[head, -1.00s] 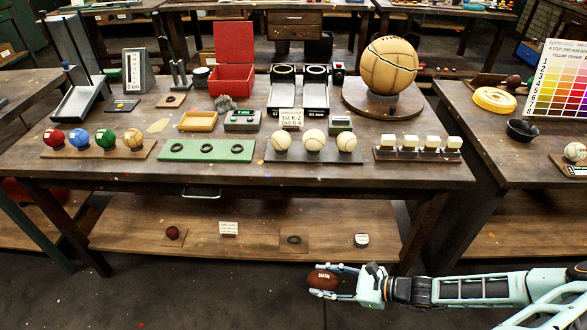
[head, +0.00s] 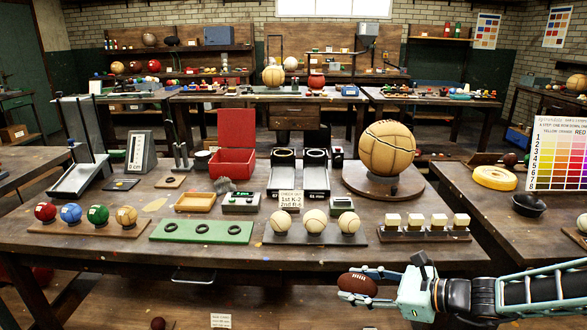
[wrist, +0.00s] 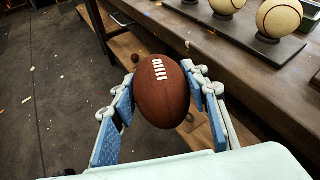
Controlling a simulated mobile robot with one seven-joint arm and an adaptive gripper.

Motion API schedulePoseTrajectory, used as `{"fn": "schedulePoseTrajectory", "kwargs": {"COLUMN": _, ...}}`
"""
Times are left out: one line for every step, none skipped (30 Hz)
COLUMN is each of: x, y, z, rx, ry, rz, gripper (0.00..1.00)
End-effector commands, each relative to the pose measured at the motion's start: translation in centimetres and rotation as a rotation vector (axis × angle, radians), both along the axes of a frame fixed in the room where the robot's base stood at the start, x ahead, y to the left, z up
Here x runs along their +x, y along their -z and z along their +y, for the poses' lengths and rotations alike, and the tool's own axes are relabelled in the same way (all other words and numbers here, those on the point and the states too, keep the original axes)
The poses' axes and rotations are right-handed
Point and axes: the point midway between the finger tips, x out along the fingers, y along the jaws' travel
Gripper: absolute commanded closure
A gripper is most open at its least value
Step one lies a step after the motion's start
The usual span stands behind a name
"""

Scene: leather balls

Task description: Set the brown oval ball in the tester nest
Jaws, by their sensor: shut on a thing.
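The brown oval ball (head: 357,286) with white laces is held between the two fingers of my gripper (head: 350,284), in front of the table's near edge. In the wrist view the ball (wrist: 162,92) stands lengthwise between the blue finger pads, laces facing the camera, clear of the table. Which fixture is the tester nest is not certain. A black bowl (head: 528,204) sits on the right-hand table.
The main table (head: 420,262) carries a rack of cream balls (head: 314,240), a green board with black rings (head: 203,238), a row of coloured balls, white cubes (head: 438,223), a red box (head: 232,163) and a large tan ball (head: 388,148) on a round base.

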Motion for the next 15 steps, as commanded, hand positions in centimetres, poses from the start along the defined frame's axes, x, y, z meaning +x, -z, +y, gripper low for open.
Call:
{"fn": "schedulePoseTrajectory", "kwargs": {"x": 0.1, "y": -0.5, "z": 0.3, "rx": -0.004, "ry": 0.003, "rz": -0.002, "gripper": 0.85}}
{"fn": "schedulePoseTrajectory", "kwargs": {"x": 0.1, "y": -0.9, "z": 0.5, "rx": -0.004, "ry": 0.004, "rz": -0.003, "gripper": 0.85}}
{"fn": "schedulePoseTrajectory", "kwargs": {"x": 0.2, "y": -1.4, "z": 0.7, "rx": -0.003, "ry": 0.007, "rz": -0.002, "gripper": 0.85}}
{"fn": "schedulePoseTrajectory", "kwargs": {"x": 0.2, "y": -1.7, "z": 0.9, "rx": -0.002, "ry": 0.009, "rz": -0.002, "gripper": 0.85}}
{"fn": "schedulePoseTrajectory", "kwargs": {"x": 0.2, "y": -2.0, "z": 1.1, "rx": -0.003, "ry": 0.010, "rz": -0.001, "gripper": 0.85}}
{"fn": "schedulePoseTrajectory", "kwargs": {"x": 0.2, "y": -3.2, "z": 1.1, "rx": 0.002, "ry": 0.011, "rz": 0.001, "gripper": 0.85}}
{"fn": "schedulePoseTrajectory", "kwargs": {"x": 0.2, "y": -3.7, "z": 1.1, "rx": 0.005, "ry": 0.010, "rz": 0.003, "gripper": 0.85}}
{"fn": "schedulePoseTrajectory", "kwargs": {"x": 0.2, "y": -4.0, "z": 1.1, "rx": 0.006, "ry": 0.010, "rz": 0.004, "gripper": 0.85}}
{"fn": "schedulePoseTrajectory", "kwargs": {"x": 0.1, "y": -4.4, "z": 1.0, "rx": 0.005, "ry": 0.009, "rz": 0.005, "gripper": 0.85}}
{"fn": "schedulePoseTrajectory", "kwargs": {"x": 0.1, "y": -4.8, "z": 1.0, "rx": 0.006, "ry": 0.009, "rz": 0.006, "gripper": 0.85}}
{"fn": "schedulePoseTrajectory", "kwargs": {"x": 0.1, "y": -5.0, "z": 1.0, "rx": 0.005, "ry": 0.008, "rz": 0.007, "gripper": 0.85}}
{"fn": "schedulePoseTrajectory", "kwargs": {"x": 0.1, "y": -5.6, "z": 1.0, "rx": 0.005, "ry": 0.008, "rz": 0.009, "gripper": 0.85}}
{"fn": "schedulePoseTrajectory", "kwargs": {"x": 0.1, "y": -5.9, "z": 1.0, "rx": 0.005, "ry": 0.007, "rz": 0.010, "gripper": 0.85}}
{"fn": "schedulePoseTrajectory", "kwargs": {"x": 0.0, "y": -6.3, "z": 1.0, "rx": 0.006, "ry": 0.007, "rz": 0.011, "gripper": 0.85}}
{"fn": "schedulePoseTrajectory", "kwargs": {"x": 0.0, "y": -6.9, "z": 1.0, "rx": 0.006, "ry": 0.007, "rz": 0.012, "gripper": 0.85}}
